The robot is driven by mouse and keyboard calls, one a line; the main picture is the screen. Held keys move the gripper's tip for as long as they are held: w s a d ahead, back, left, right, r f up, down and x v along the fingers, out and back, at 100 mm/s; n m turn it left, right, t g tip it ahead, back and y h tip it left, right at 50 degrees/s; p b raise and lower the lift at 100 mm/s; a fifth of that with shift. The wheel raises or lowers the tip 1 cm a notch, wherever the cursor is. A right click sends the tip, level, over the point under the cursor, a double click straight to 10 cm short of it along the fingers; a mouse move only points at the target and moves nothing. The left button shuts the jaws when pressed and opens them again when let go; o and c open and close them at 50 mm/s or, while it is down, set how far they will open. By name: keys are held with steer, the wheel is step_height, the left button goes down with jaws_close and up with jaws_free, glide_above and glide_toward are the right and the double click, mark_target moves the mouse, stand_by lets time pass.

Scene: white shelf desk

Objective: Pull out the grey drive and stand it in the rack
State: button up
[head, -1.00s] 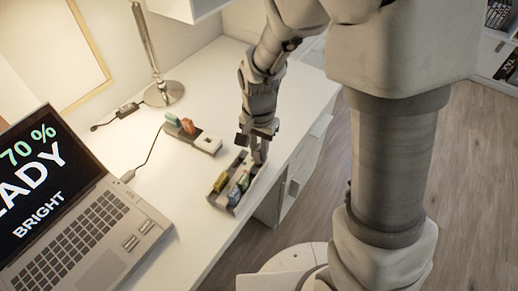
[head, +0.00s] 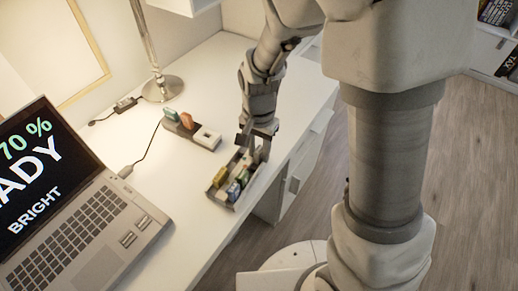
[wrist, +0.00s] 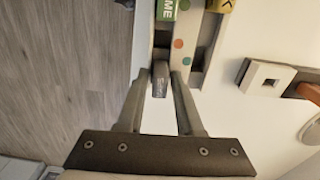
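The grey drive (wrist: 160,82) is upright between my fingertips in the wrist view, at the end of the rack. I cannot tell how deep it sits. The grey rack (head: 216,199) is on the desk's right part and holds several coloured drives. Green and orange dots mark its rail (wrist: 177,56) in the wrist view. My gripper (head: 254,148) points down over the rack's far end. Its fingers (wrist: 162,78) stand apart, with narrow gaps beside the drive. The fingers hide most of the drive in the head view.
A hub (head: 207,139) with a teal drive (head: 171,115) and an orange drive (head: 186,121) lies behind the rack. An open laptop (head: 90,225) is at left, a lamp base (head: 164,89) at the back. The desk's right edge is near the rack.

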steer(key=shift+o, duration=1)
step_height(320, 180, up, 18)
steer(key=p, duration=0.5)
steer(key=shift+f, duration=0.25)
step_height(320, 180, up, 10)
steer(key=n+t+p, duration=0.2)
steer(key=p, duration=0.3)
glide_above(259, 150)
steer(key=s+d, duration=0.4)
steer(key=d, duration=0.1)
steer(key=s+d+r+n+t+p, duration=0.3)
steer(key=s+d+r+n+p, duration=0.1)
steer(key=s+r, duration=0.4)
steer(key=shift+s+d+r+n+t+p, duration=0.15)
steer(key=shift+d+r+n+t+p, duration=0.15)
steer(key=shift+d+r+p, duration=0.45)
